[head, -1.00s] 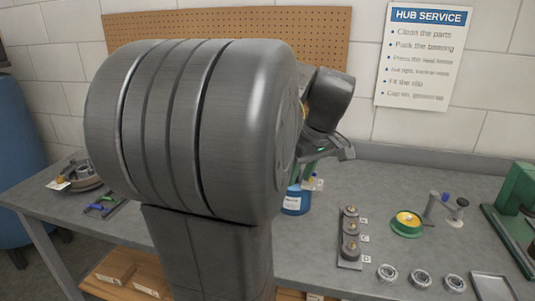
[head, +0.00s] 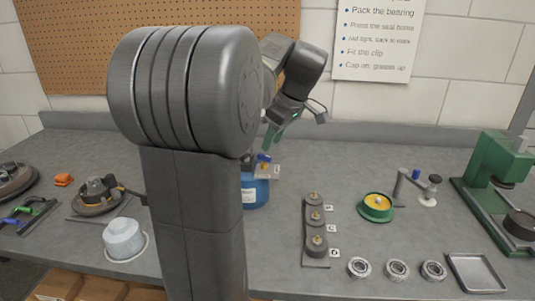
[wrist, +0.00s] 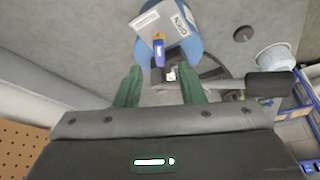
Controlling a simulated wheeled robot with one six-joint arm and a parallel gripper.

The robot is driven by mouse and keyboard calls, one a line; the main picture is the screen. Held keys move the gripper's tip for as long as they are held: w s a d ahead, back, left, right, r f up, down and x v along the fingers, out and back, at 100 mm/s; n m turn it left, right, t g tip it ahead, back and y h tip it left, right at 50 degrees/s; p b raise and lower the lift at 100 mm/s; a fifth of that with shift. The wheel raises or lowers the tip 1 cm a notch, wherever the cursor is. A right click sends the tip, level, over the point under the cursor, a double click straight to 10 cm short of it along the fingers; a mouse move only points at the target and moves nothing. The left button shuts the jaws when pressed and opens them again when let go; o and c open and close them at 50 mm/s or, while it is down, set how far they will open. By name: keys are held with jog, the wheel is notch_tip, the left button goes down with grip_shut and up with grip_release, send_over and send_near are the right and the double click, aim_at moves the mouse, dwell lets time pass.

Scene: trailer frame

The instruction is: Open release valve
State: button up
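A blue container (head: 256,192) with a white label stands on the bench behind my arm. A small blue-and-yellow lever-like part (head: 264,158) and a pale tag (head: 268,171) show at its top; I take this part for the release valve, but cannot be sure. In the wrist view the blue container (wrist: 183,38), the printed tag (wrist: 166,24) and the blue-yellow part (wrist: 159,50) lie just ahead of my fingers. My gripper (wrist: 161,76) is open, its two green fingers apart with nothing held. In the head view my gripper (head: 272,136) hangs above the container.
A stand with several metal parts (head: 316,228), a green-yellow dish (head: 376,206), bearings (head: 397,270), a metal tray (head: 475,273) and a green press (head: 497,180) are at right. A white tub (head: 124,238) and a hub part (head: 100,195) are at left. A pegboard (head: 80,45) stands behind.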

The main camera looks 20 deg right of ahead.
aim_at(265, 156)
jog(key=shift+x, duration=2.4)
grip_shut()
